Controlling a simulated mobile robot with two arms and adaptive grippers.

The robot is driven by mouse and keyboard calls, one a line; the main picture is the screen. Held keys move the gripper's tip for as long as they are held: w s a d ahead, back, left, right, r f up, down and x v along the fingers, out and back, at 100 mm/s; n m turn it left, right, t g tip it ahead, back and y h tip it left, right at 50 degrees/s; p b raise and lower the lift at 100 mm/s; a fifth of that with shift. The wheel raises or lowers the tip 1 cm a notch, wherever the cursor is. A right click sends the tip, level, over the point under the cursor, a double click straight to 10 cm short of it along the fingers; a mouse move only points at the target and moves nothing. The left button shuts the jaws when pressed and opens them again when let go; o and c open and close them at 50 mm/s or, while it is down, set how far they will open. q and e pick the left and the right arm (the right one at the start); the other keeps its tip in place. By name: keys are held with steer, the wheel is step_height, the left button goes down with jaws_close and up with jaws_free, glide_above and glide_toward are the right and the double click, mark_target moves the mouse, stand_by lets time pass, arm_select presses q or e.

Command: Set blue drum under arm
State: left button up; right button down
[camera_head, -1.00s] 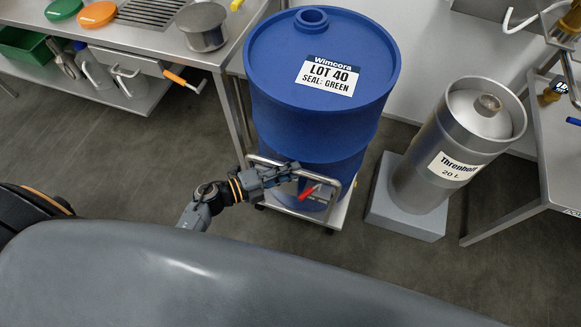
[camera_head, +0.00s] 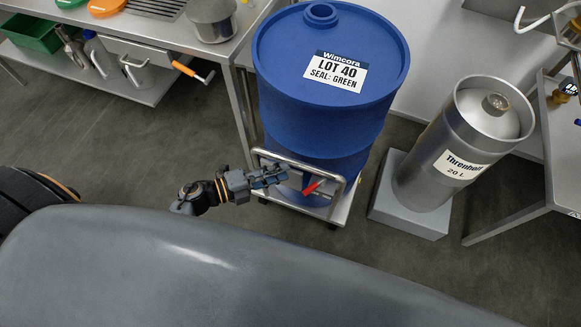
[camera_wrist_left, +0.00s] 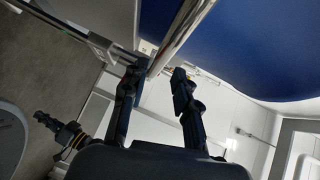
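The blue drum (camera_head: 330,120) stands upright on a small wheeled dolly (camera_head: 340,212). Its label reads "Wimcora LOT 40 SEAL: GREEN". The dolly has a metal push handle (camera_head: 340,190) on its near side, with a red lever (camera_head: 314,186) by it. My left gripper (camera_head: 281,175) is at the left part of this handle. In the left wrist view, its two fingers (camera_wrist_left: 156,78) stand apart, with the handle bar (camera_wrist_left: 182,35) running between them; a gap shows beside the bar. I cannot tell which fixture is the task's arm. My right gripper is out of view.
A steel keg (camera_head: 435,150) labelled "Threnholt 20 L" stands on a grey block (camera_head: 405,215) right of the drum. A steel bench with a pot (camera_head: 212,20) is at upper left. Another table (camera_head: 560,160) is at right. Dark floor (camera_head: 120,150) is open at left.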

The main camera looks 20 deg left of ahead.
arm_select(q)
steer(key=v, duration=0.7)
steer(key=shift+s+a, duration=0.25)
steer(key=shift+s, duration=0.1)
steer(key=shift+w, duration=0.15)
